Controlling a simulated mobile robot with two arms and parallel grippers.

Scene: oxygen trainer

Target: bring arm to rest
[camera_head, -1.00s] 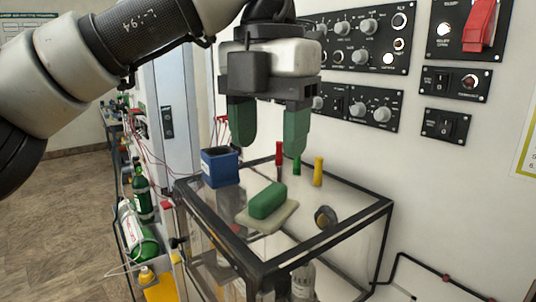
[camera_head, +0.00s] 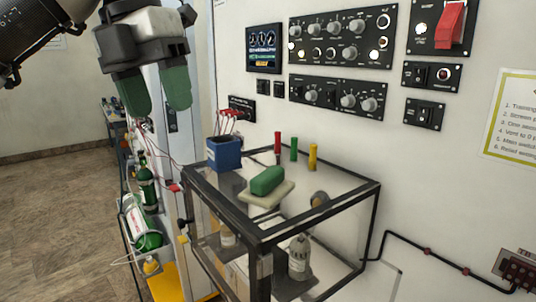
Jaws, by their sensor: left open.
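My left gripper (camera_head: 157,97) is at the upper left of the head view, with its two green fingers pointing down and apart. It is open, and nothing shows between the fingers. It hangs above and to the left of the glass-topped frame table (camera_head: 322,212), clear of everything on it. Most of my left arm is cut off by the picture's top left corner. My right gripper is not in view.
The table bears a blue box (camera_head: 224,154), a green block (camera_head: 267,180) on a pale pad, and red, green (camera_head: 293,148) and yellow pegs. Control panels (camera_head: 342,42) are on the wall behind. Open floor (camera_head: 60,220) lies further left.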

